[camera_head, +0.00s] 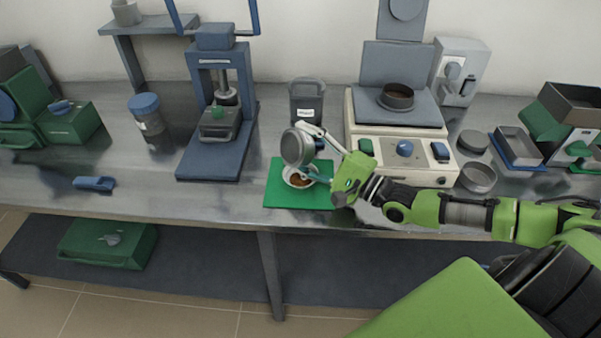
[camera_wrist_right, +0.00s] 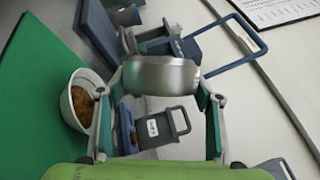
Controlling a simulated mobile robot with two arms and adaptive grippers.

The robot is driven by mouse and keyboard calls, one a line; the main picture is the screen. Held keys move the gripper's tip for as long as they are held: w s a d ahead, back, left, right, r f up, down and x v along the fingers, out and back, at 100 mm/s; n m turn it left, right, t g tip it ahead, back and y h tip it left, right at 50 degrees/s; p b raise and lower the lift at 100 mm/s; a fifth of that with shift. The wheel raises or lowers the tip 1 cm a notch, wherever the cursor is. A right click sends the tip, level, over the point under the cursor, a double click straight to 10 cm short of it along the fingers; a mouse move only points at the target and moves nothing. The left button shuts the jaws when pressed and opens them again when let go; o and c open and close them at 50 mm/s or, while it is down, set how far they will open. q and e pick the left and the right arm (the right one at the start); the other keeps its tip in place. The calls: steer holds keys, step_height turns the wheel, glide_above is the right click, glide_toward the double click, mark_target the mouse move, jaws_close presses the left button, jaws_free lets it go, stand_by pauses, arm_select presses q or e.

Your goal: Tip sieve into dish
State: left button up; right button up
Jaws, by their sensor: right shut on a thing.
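My right gripper (camera_head: 318,153) is shut on a round metal sieve (camera_head: 297,147), which it holds tilted steeply on its side above the dish. In the right wrist view the sieve (camera_wrist_right: 160,75) sits between the two fingertips (camera_wrist_right: 160,88). The small white dish (camera_head: 291,180) stands on a green mat (camera_head: 283,196) and has brown material in it. The dish with its brown content also shows in the right wrist view (camera_wrist_right: 74,122), beside the gripper. The inside of the sieve is hidden from me. My left gripper is not in view.
A grey labelled container (camera_head: 307,103) stands behind the mat. A blue press (camera_head: 216,130) is at left, and a sieve shaker (camera_head: 397,125) with a dark sieve on top is at right. Two round pans (camera_head: 478,177) lie further right. The bench front left of the mat is mostly clear.

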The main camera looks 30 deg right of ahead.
steer(key=shift+s+r+p, duration=0.3)
steer(key=shift+s+p, duration=0.05)
steer(key=shift+s, duration=0.55)
steer(key=w+b, duration=0.2)
steer(key=w+m+b, duration=0.1)
steer(key=b, duration=0.1)
steer(key=shift+w+f+t, duration=0.3)
steer(key=shift+w+f, duration=0.05)
steer(key=shift+w, duration=0.2)
steer(key=shift+d, duration=0.1)
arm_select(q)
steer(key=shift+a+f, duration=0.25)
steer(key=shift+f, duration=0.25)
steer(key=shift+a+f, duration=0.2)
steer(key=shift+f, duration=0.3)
arm_select(e)
steer(key=shift+r, duration=0.15)
